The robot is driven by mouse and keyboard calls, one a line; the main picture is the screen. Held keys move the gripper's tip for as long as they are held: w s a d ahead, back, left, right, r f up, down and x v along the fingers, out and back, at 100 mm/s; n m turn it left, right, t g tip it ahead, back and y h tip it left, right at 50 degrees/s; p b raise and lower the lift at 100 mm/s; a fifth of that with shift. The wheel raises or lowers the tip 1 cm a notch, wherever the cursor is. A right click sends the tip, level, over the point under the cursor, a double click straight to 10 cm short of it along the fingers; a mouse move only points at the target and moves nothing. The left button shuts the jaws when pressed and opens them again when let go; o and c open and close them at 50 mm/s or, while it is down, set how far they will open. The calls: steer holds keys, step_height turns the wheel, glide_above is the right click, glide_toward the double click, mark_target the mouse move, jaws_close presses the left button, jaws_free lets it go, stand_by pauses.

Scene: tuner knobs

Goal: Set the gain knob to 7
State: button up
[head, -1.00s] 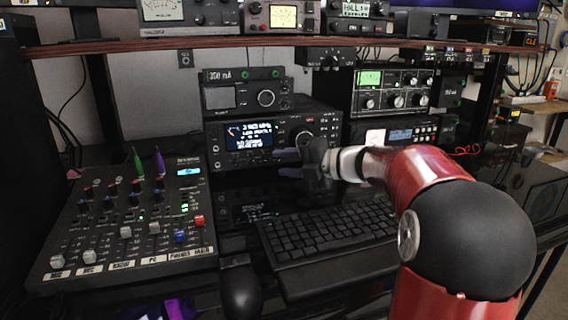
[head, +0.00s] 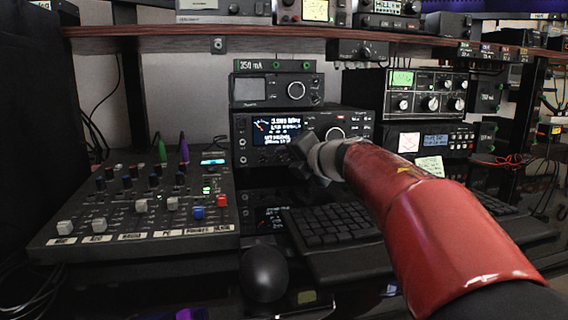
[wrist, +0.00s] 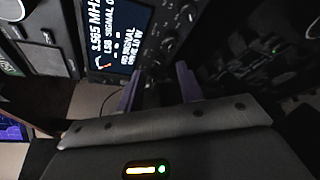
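The radio (head: 240,158) with a lit blue-and-white display (head: 276,130) stands at the centre below the shelf. Its large knob (head: 334,134) is right of the display. I cannot read which knob is the gain knob or its setting. My gripper (head: 287,160) is close to the radio's lower front and hides part of it in the head view. In the wrist view, the two purple fingers of my gripper (wrist: 160,88) stand apart, near the front panel beside the display (wrist: 117,35). Something dark shows between them; I cannot tell whether they touch it.
A mixer (head: 140,210) with faders is at the left. A keyboard (head: 330,226) and a black mouse (head: 264,273) lie in front of the radio. A smaller unit (head: 276,90) sits on top of the radio. More radio gear (head: 426,95) stands at the right.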

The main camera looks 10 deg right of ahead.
mark_target(280, 158)
steer(key=shift+x, duration=1.75)
steer(key=shift+c, duration=0.4)
jaws_close()
